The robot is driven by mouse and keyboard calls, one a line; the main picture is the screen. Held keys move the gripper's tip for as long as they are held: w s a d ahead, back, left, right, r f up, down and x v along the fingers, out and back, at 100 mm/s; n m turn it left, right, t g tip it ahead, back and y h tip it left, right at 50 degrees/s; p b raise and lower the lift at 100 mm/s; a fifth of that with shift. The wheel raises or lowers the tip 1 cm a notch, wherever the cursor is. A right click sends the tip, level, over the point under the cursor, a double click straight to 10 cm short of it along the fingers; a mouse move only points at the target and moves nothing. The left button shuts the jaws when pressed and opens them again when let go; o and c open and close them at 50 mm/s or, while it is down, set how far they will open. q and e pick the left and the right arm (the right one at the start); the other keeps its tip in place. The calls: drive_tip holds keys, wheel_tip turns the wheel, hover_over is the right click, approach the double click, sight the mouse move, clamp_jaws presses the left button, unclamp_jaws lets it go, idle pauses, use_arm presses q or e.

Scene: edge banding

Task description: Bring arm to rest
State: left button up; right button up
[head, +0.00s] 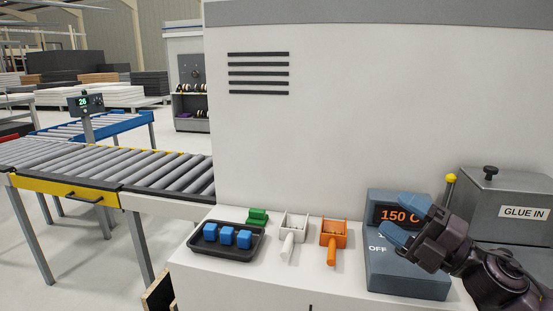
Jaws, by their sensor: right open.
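My right gripper (408,228) comes in from the right with its blue fingertips apart and nothing between them. It is in front of a blue-grey control box (405,283) that shows "150 C" in orange and the word "OFF". The gripper hides part of the box's face; I cannot tell whether it touches the box. My left gripper is not in view.
A black tray (225,256) with blue cubes, a green piece (257,216), a white scoop (292,228) and an orange scoop (333,236) are on the white ledge. A "GLUE IN" box (508,208) stands right. A roller conveyor (110,165) runs left.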

drive_tip(key=s+d+f+m+t+h, duration=0.1)
drive_tip(key=d+f+m+h, duration=0.3)
drive_tip(key=f+m+h, duration=0.5)
drive_tip(key=s+d+f+m+t+h, duration=0.15)
drive_tip(key=d+f+m+h, duration=0.3)
drive_tip(key=f+m, duration=0.8)
drive_tip(key=s+a+f+m+g+h, duration=0.2)
drive_tip(key=s+f+m+g, duration=0.3)
drive_tip(key=s+f, duration=1.4)
drive_tip(key=shift+a+f+m+h, duration=0.3)
drive_tip(key=shift+f+h, duration=0.25)
drive_tip(key=shift+f, duration=0.35)
